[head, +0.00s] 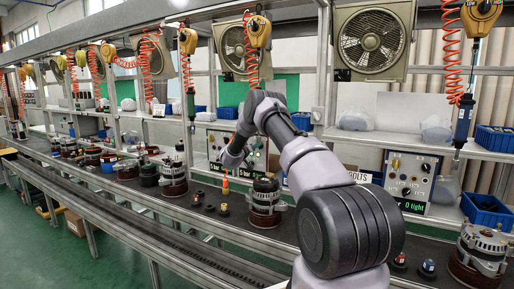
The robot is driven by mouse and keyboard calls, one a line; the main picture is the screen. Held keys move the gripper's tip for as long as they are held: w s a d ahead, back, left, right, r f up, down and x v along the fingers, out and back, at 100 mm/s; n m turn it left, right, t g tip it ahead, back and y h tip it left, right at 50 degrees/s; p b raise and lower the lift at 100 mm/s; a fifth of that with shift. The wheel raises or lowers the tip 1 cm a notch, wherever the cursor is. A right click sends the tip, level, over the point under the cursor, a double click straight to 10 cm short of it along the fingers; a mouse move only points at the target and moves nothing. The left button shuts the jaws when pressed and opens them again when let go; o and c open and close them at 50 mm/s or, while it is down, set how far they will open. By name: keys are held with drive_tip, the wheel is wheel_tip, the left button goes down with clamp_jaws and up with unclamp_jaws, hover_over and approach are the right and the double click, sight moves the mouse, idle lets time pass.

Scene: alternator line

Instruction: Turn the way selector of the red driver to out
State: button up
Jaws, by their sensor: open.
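My arm reaches up and over the bench, with its end pointing down. My gripper (229,163) is small and dark at this distance, in front of a control box (211,143) with a lit "5 bar" display. A slim red-orange and yellow object (225,187) stands or hangs just below my gripper; I cannot tell whether it is part of the red driver. A red coiled hose (250,52) drops behind my arm, and whatever hangs on its lower end is hidden. No way selector can be made out. Nothing clearly shows between the jaws.
A green driver (190,103) hangs left and a blue driver (463,119) hangs right. Alternators stand on the line, one (265,197) close below my arm and one (482,254) at right. Small dark parts (209,208) lie left of the nearer one. Blue bins (487,210) sit behind.

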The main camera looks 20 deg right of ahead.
drive_tip(key=shift+w+d, duration=0.4)
drive_tip(key=shift+d, duration=0.2)
clamp_jaws()
drive_tip(key=shift+m, duration=0.4)
drive_tip(key=m, duration=1.1)
drive_tip(key=shift+s, duration=0.1)
idle(0.3)
